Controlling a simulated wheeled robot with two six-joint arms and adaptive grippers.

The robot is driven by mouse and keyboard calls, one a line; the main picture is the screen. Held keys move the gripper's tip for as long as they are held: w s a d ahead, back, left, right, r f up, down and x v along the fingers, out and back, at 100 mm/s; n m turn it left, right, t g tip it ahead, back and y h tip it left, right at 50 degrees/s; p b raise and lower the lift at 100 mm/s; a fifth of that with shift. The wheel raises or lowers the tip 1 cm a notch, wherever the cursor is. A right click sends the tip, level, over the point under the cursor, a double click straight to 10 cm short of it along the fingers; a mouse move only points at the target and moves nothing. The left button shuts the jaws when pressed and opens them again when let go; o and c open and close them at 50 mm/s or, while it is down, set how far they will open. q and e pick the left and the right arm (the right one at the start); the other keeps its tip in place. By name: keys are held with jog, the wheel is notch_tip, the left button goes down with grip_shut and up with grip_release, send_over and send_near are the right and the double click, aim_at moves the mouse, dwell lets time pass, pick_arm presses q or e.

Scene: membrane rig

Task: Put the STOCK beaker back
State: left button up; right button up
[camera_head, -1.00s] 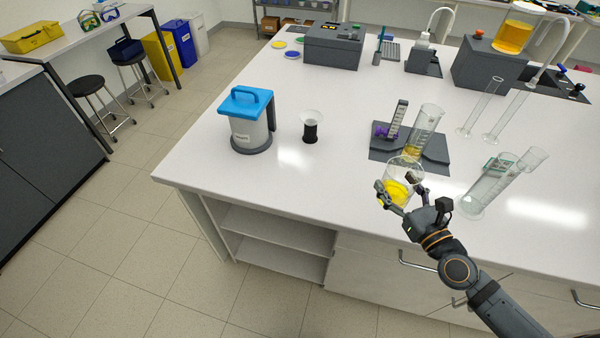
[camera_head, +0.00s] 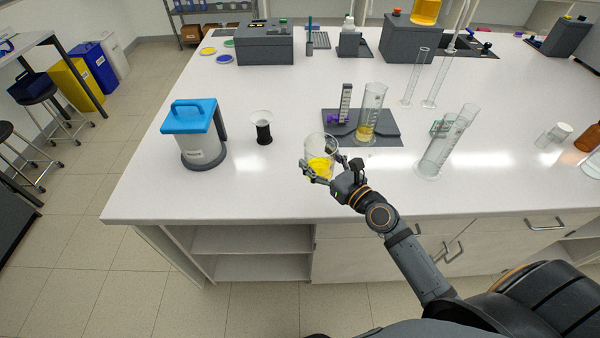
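A clear beaker with yellow contents (camera_head: 320,162) is between the fingers of my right gripper (camera_head: 325,172), near the front edge of the white bench. The fingers are closed around its lower part. No STOCK lettering is legible on it. I cannot tell whether its base touches the bench. A dark grey stand (camera_head: 388,133) is behind it, to the right, with a tall measuring cylinder (camera_head: 371,108) holding some amber liquid. My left gripper is out of view.
A blue-lidded container (camera_head: 200,148) and a small black-based funnel (camera_head: 263,130) stand to the left. Clear glassware (camera_head: 436,157) stands to the right. An amber bottle (camera_head: 587,138) is at the far right. Bench between the funnel and the beaker is clear.

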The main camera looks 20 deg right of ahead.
jog(key=w+a+f+b, duration=0.1)
jog(key=f, duration=0.1)
jog(key=w+a+f+b, duration=0.1)
jog(key=w+f, duration=0.1)
jog(key=w+f+b, duration=0.1)
jog(key=w+f, duration=0.1)
jog(key=shift+w+a, duration=0.1)
jog(key=shift+a, duration=0.3)
jog(key=f+b, duration=0.1)
jog(key=f, duration=0.1)
jog(key=f+b, duration=0.1)
jog(key=f, duration=0.1)
jog(key=shift+w+a+b, duration=0.2)
jog(key=shift+w+b, duration=0.1)
jog(key=shift+w, duration=0.05)
jog(key=shift+r, duration=0.1)
jog(key=shift+f, duration=0.2)
jog(key=o, duration=1.4)
jog(key=shift+o, duration=0.2)
jog(key=shift+r, duration=0.1)
